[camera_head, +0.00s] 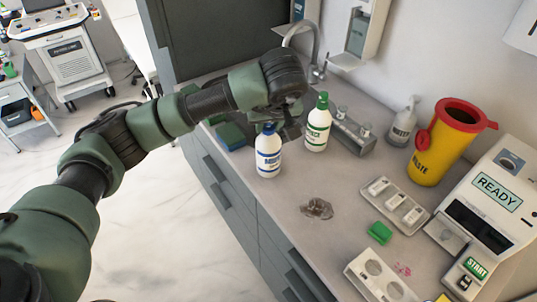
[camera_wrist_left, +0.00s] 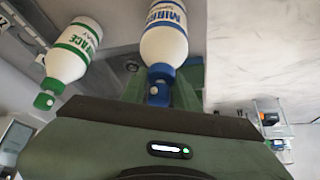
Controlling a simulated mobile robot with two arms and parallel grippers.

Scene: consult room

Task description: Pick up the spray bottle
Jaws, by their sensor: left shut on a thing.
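A white spray bottle with a blue cap and blue lettering (camera_head: 268,158) is upright near the counter's front edge. It also shows in the left wrist view (camera_wrist_left: 164,40), with its blue cap between my green fingers. My left gripper (camera_head: 275,127) is shut on this bottle near its cap; the fingers are partly hidden in the head view. I cannot tell whether its base touches the counter. A similar white bottle with a green cap (camera_head: 318,128) stands close to its right, apart from the gripper; it shows at left in the wrist view (camera_wrist_left: 68,52). My right gripper is not in view.
A grey rack (camera_head: 352,135), pump bottle (camera_head: 403,122) and yellow bin with red lid (camera_head: 440,145) stand behind. A white tray (camera_head: 408,222), green block (camera_head: 379,232) and machine (camera_head: 497,195) are at right.

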